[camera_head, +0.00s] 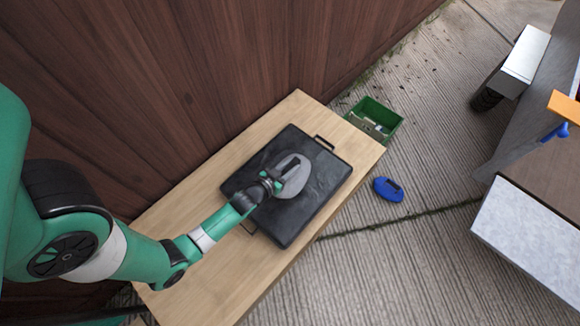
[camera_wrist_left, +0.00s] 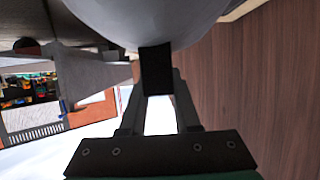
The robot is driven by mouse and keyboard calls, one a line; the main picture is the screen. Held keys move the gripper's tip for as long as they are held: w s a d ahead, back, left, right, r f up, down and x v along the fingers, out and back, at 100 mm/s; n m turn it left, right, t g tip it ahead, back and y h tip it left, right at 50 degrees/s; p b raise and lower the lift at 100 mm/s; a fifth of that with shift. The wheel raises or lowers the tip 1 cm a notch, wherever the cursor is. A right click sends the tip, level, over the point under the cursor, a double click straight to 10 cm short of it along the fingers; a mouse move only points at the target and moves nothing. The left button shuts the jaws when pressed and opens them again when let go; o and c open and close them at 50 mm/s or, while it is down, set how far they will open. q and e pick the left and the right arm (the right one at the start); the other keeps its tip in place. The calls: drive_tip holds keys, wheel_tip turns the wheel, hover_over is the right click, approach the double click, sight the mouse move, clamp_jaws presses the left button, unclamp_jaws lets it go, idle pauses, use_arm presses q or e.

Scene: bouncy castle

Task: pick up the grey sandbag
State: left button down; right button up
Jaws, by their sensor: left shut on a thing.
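The grey sandbag (camera_head: 293,174) is rounded and shows over the black tray (camera_head: 318,205) on the wooden bench in the head view. Its smooth grey underside or side fills the top of the left wrist view (camera_wrist_left: 150,18), with a black strap (camera_wrist_left: 156,68) below it. My left gripper (camera_head: 274,185) reaches in from the lower left and is shut on the sandbag at its strap; its fingers also show in the wrist view (camera_wrist_left: 157,92). I cannot tell whether the bag touches the tray. My right gripper is not in view.
The wooden bench (camera_head: 190,290) stands beside a brown plank wall (camera_head: 230,60). A green crate (camera_head: 375,112) is beyond its far end. A blue bag-like object (camera_head: 388,189) lies on the concrete floor (camera_head: 400,255). A grey-topped block (camera_head: 530,235) stands at the right.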

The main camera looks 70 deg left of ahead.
use_arm(q)
drive_tip(key=d+r, duration=0.1)
drive_tip(key=r, duration=0.1)
drive_tip(key=s+d+r, duration=0.1)
drive_tip(key=d+r, duration=0.1)
drive_tip(key=s+d+r+p, duration=0.1)
drive_tip(key=r, duration=0.1)
drive_tip(key=shift+s+d, duration=0.1)
drive_tip(key=shift+d, duration=0.3)
drive_tip(key=s+d+r, duration=0.3)
drive_tip(key=d, duration=0.4)
drive_tip(key=shift+s+d+r+b, duration=0.25)
drive_tip(key=shift+s+d+b, duration=0.1)
drive_tip(key=shift+b, duration=0.1)
drive_tip(key=shift+w+r, duration=0.1)
